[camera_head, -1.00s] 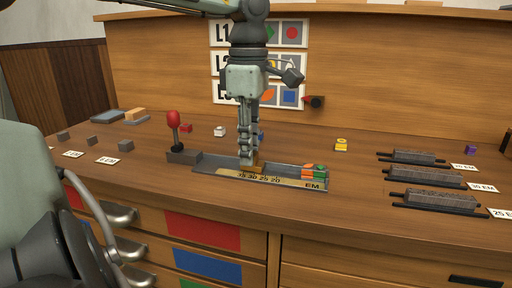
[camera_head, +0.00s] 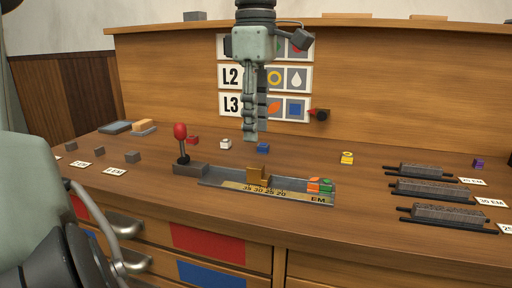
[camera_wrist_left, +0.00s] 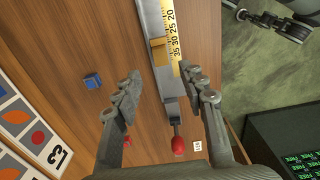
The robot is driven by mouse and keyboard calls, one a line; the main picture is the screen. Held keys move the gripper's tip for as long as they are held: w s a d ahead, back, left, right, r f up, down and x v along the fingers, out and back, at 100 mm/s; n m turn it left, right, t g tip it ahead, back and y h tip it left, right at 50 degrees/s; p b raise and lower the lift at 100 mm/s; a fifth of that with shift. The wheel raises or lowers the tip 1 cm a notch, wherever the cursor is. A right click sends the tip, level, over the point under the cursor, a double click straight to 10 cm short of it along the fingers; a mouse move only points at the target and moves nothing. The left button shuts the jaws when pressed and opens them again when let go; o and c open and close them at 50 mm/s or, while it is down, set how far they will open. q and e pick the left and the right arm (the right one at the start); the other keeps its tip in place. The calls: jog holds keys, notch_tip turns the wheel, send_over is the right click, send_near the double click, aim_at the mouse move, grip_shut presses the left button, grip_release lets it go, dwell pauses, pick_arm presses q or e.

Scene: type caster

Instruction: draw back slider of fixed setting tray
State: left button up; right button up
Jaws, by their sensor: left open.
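The setting tray (camera_head: 210,182) is a long grey channel on the desk with a brass scale marked 35, 30, 25, 20 along its front. Its slider (camera_head: 258,176), a brass-coloured block, stands in the channel near the middle of the scale. In the wrist view the slider (camera_wrist_left: 158,43) sits beside the scale, ahead of the fingertips. Orange and green pieces (camera_head: 319,185) lie at the tray's right end. My left gripper (camera_head: 251,136) points down above and behind the slider, apart from it. Its fingers (camera_wrist_left: 160,75) are spread and empty.
A red-knobbed lever (camera_head: 181,134) stands at the tray's left end. A blue block (camera_head: 263,148), white block (camera_head: 226,144) and yellow piece (camera_head: 347,158) lie behind the tray. Dark slugs (camera_head: 432,190) lie at the right. A sign board stands behind.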

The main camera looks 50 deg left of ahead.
pick_arm(q)
jog(key=shift+r, duration=2.25)
